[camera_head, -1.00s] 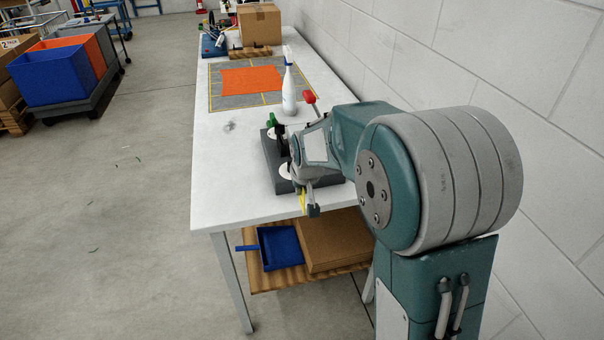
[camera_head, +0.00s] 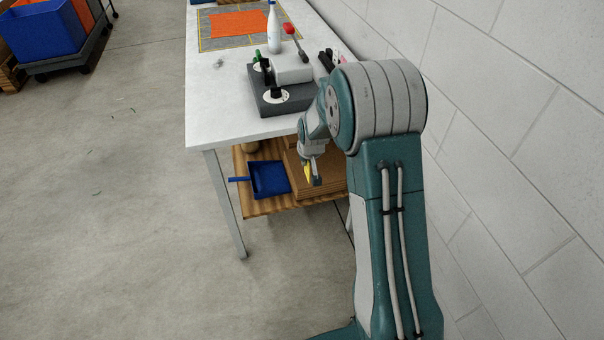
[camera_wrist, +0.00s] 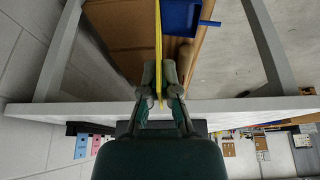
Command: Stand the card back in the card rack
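My gripper (camera_head: 313,172) hangs in front of the table's near edge, below the tabletop, in the head view. It is shut on a thin yellow card (camera_wrist: 158,45), seen edge-on between the fingertips in the wrist view. A row of small blue and pink cards (camera_wrist: 88,145), apparently the card rack, shows upside down at the wall side in the wrist view. In the head view only a bit of pink (camera_head: 340,58) shows there, behind black items; the rack's slots are hidden.
A dark grey block (camera_head: 262,108) with white discs stands on the white table (camera_head: 215,100), near the front. A white bottle (camera_head: 274,32) and a red-topped lever are behind it. A blue dustpan (camera_head: 268,180) and cardboard lie on the lower shelf.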

